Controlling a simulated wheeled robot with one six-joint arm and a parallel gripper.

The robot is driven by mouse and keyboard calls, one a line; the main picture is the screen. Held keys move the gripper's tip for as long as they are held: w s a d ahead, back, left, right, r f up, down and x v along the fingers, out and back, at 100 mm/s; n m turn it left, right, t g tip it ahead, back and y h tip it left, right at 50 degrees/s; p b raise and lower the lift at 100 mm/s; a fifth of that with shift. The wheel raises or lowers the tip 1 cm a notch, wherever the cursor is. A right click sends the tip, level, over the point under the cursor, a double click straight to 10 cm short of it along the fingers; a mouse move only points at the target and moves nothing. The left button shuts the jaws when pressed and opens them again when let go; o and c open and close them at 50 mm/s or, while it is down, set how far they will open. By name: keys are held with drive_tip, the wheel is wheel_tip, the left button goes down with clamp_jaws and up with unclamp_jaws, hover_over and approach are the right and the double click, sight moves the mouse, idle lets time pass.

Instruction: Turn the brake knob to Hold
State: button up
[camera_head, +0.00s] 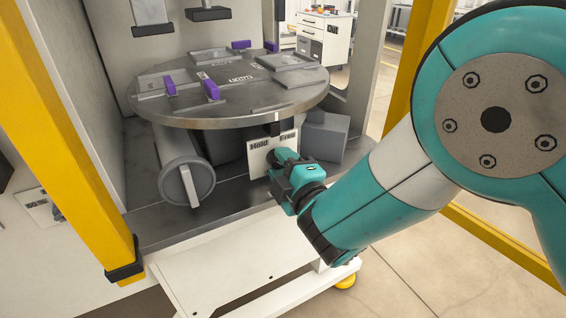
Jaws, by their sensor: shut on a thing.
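The brake plate (258,158) is a small white panel under the front edge of the round table. It carries the labels "Hold" on the left and "Free" on the right. My gripper (277,163) is at the front of this plate, reaching in from the lower right, below the labels. It is shut on the brake knob, which is mostly hidden behind the jaws. I cannot tell from this view which label the knob points to.
The round metal table (262,98) above bears grey fixtures and purple blocks (211,90). A grey cylinder with a light bar (189,186) stands left of the plate. A grey box (325,137) is behind right. Yellow posts (75,150) flank the cell.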

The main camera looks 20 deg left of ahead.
drive_tip(key=o, duration=0.9)
drive_tip(key=shift+s, duration=0.1)
drive_tip(key=shift+s+d+f+b, duration=0.15)
drive_tip(key=shift+d+f+b, duration=0.05)
drive_tip(key=shift+b, duration=0.35)
drive_tip(key=b+v, duration=1.7)
drive_tip(key=shift+r, duration=0.15)
